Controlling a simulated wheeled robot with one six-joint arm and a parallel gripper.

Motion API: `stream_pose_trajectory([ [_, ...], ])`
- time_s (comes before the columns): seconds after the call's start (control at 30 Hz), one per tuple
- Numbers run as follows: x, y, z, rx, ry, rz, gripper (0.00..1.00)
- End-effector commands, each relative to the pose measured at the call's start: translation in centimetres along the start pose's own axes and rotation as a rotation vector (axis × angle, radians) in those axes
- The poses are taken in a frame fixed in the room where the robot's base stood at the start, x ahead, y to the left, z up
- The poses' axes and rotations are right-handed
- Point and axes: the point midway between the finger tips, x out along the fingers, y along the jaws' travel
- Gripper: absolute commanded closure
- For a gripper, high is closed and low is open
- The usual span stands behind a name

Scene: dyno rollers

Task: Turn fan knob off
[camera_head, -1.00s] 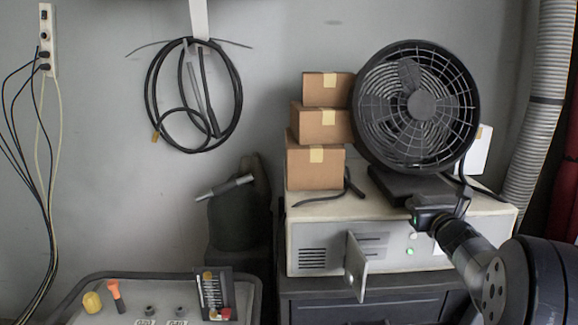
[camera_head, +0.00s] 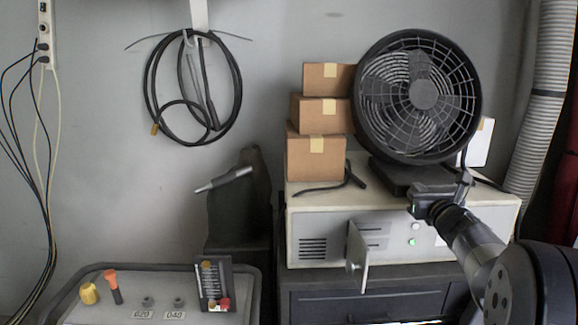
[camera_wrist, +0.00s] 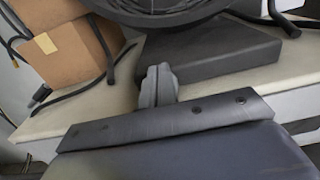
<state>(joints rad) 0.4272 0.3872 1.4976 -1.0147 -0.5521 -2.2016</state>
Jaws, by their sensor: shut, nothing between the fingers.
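A black round fan (camera_head: 418,95) with a wire grille stands on a dark flat base (camera_head: 398,178) on top of a white cabinet. The base also shows in the wrist view (camera_wrist: 215,52). My gripper (camera_head: 428,192) is at the front edge of the base, below the grille. In the wrist view, its grey fingers (camera_wrist: 158,84) are together with nothing between them, and their tips overlap the base's front face. I cannot tell whether they touch it. I cannot make out the fan knob in either view; it may be hidden behind the fingers.
Several stacked cardboard boxes (camera_head: 316,158) stand left of the fan, with a dark cable (camera_head: 330,188) in front. The white cabinet (camera_head: 310,222) has a small open door (camera_head: 358,262) and a green light. A ridged hose (camera_head: 538,120) runs down the right wall.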

Motion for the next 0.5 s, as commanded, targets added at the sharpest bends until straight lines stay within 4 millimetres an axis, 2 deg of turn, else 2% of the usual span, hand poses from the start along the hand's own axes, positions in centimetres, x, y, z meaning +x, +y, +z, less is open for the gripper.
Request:
stream_pose_trajectory([
  [0.03, 0.01, 0.04, -0.54, 0.002, 0.007, -0.001, 1.00],
  [0.5, 0.01, 0.49, -0.58, 0.000, 0.006, -0.002, 1.00],
])
